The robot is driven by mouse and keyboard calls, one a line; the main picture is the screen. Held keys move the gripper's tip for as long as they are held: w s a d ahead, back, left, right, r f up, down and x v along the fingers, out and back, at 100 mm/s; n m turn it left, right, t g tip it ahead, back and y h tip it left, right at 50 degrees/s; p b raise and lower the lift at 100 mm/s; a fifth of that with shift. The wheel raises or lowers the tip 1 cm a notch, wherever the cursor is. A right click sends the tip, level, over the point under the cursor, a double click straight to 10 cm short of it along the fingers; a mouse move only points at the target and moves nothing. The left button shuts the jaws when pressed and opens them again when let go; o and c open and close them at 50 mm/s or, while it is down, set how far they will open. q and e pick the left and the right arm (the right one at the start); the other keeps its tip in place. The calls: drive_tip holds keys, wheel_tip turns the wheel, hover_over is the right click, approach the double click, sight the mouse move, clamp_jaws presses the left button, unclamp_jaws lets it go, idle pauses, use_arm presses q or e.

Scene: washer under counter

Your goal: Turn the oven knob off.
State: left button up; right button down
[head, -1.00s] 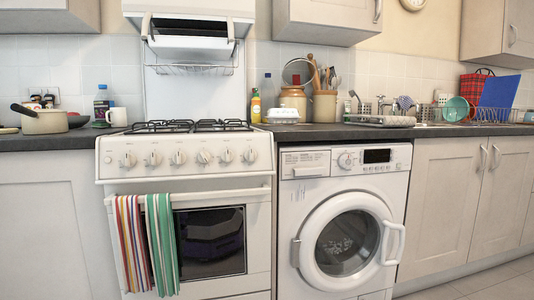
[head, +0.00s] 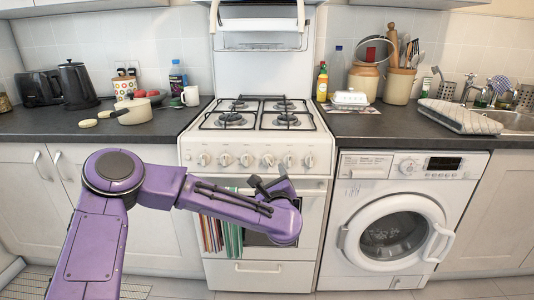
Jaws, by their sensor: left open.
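The white cooker (head: 325,195) stands in the middle with a row of several round knobs (head: 247,160) along its front panel. Which one is the oven knob cannot be told, and the knobs' settings are too small to read. My left gripper (head: 268,184) is open, just below the knob row in the picture and in front of the oven door. No contact with a knob shows. The purple left forearm hides much of the oven door and its window. My right gripper is not in view.
Striped towels (head: 232,238) hang on the oven door, partly behind my arm. A washing machine (head: 398,225) stands at the right. A pot (head: 133,110), kettle (head: 76,86) and mug (head: 190,96) stand on the left counter. The gas hob (head: 262,115) is bare.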

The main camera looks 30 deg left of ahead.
sight(267, 161)
use_arm(q)
drive_tip(key=x, duration=1)
drive_tip(key=shift+f+p, duration=0.25)
drive_tip(key=shift+p, duration=0.1)
drive_tip(key=shift+c, duration=0.3)
drive_tip(key=c, duration=1)
